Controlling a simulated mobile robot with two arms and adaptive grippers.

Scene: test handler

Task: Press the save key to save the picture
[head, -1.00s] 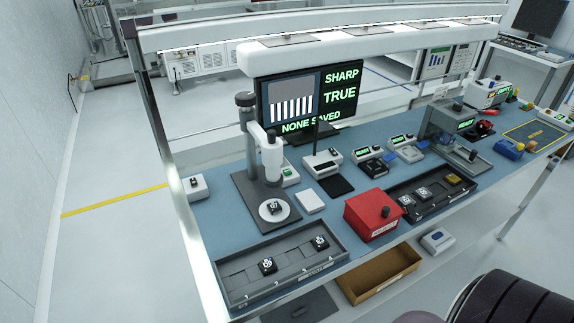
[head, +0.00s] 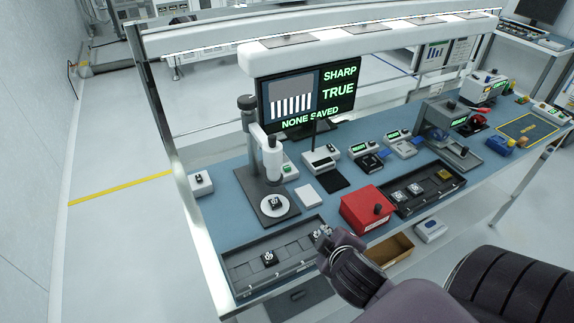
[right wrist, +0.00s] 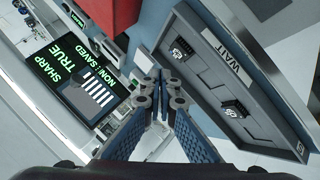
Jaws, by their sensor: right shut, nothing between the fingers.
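The monitor (head: 312,98) shows a picture of white bars and the words SHARP, TRUE and NONE SAVED. It also shows, turned sideways, in the right wrist view (right wrist: 85,85). A microscope (head: 272,160) stands before it, with a part marked 07 (head: 275,203) on its round white stage. A small box with a green-lit top (head: 289,170) sits behind the microscope; a small white box with a dark top (head: 201,183) is at the bench's left end. I cannot read which is the save key. My right gripper (head: 323,237) is shut and empty, above the front tray's right end. My left gripper is out of view.
The front tray (head: 290,247), labelled WAIT in the wrist view, holds two dark parts. A flat white pad (head: 308,195) lies right of the microscope. A cardboard box (head: 390,250) is below.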

